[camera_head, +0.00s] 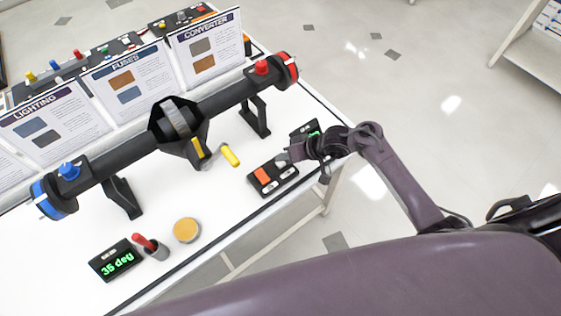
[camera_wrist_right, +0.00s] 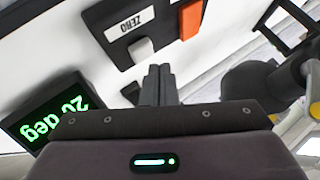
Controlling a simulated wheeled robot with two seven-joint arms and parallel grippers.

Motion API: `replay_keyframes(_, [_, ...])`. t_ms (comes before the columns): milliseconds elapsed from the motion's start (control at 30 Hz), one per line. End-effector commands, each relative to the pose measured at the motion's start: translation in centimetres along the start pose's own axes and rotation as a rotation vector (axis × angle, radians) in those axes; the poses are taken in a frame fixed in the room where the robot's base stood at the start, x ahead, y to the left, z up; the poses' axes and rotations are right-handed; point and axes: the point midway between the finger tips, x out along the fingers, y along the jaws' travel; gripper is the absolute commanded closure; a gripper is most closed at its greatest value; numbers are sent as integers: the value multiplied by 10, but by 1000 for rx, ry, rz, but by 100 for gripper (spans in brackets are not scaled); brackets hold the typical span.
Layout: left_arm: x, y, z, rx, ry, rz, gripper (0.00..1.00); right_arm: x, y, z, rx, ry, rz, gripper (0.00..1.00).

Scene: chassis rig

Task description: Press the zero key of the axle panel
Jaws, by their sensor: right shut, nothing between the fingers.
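The axle panel (camera_head: 257,186) is a small black box on the white table, with an orange key (camera_head: 262,175) and pale keys. In the right wrist view the panel (camera_wrist_right: 95,18) carries a white ZERO label (camera_wrist_right: 130,23), with a light grey key (camera_wrist_right: 141,50) beside it and the orange key (camera_wrist_right: 190,20) to the right. My right gripper (camera_head: 287,157) is shut and empty at the panel's far right side. Its fingertips (camera_wrist_right: 158,72) appear just below the grey key in the wrist view; I cannot tell whether they touch. My left gripper is not in view.
The black axle (camera_head: 225,97) spans the table on stands, with a yellow handle (camera_head: 230,155) near the panel. A display partly behind my right gripper reads 20 deg (camera_wrist_right: 45,112); another reads 35 deg (camera_head: 117,262). Upright signs (camera_head: 128,80) line the back. A yellow disc (camera_head: 186,230) lies in front.

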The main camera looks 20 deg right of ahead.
Motion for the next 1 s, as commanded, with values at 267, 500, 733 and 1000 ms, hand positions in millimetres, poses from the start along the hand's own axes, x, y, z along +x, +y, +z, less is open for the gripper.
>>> replay_keyframes(267, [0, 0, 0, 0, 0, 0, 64, 1, 1, 1, 0, 0, 0, 100])
replay_keyframes(500, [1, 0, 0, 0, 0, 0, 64, 6, 4, 4, -1, 0, 0, 100])
replay_keyframes(733, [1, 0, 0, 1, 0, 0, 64, 6, 4, 4, -1, 0, 0, 100])
replay_keyframes(1000, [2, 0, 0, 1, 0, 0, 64, 7, 5, 5, 0, 0, 0, 100])
